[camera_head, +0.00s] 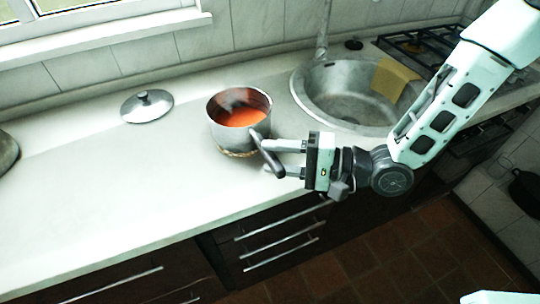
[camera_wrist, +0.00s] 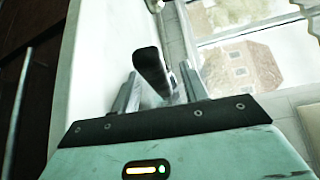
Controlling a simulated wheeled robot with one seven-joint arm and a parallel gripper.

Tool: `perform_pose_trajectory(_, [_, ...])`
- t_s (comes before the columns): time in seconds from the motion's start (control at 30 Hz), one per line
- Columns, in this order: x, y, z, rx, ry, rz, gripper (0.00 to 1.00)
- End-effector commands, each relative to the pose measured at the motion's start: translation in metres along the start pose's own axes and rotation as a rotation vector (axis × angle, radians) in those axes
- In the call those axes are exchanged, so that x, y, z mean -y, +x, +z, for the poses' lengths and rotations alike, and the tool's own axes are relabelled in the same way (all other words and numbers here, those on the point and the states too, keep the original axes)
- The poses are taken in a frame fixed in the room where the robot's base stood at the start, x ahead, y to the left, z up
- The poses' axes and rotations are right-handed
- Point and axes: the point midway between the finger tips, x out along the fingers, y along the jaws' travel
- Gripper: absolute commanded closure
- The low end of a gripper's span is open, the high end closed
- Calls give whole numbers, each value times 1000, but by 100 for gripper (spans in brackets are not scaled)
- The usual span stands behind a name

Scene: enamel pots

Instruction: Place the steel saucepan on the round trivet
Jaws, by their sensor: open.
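The steel saucepan (camera_head: 226,136), with red-orange contents, stands upright on the round trivet (camera_head: 238,153) on the counter, left of the sink. Only the front edge of the woven trivet shows under the pan. The pan's dark handle (camera_head: 268,156) points toward the front right. My gripper (camera_head: 270,158) is open, with its fingers on either side of the handle. In the wrist view the handle (camera_wrist: 152,70) stands between the two fingers, with a visible gap on at least one side. The pan body is mostly hidden in the wrist view.
A steel lid (camera_head: 147,106) lies on the counter behind and left of the pan. The sink (camera_head: 345,97) holds a yellow cloth (camera_head: 393,78) at its rim. Part of another pot (camera_head: 6,152) shows at the left edge. The front left counter is clear.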

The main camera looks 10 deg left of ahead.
Motion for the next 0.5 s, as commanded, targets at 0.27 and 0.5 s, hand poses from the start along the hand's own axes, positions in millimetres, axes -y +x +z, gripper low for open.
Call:
perform_pose_trajectory(0.27, [-2, -60, -2, -6, 0, 1, 56])
perform_pose_trajectory(0.5, [-1, -95, -1, -3, -1, 1, 56])
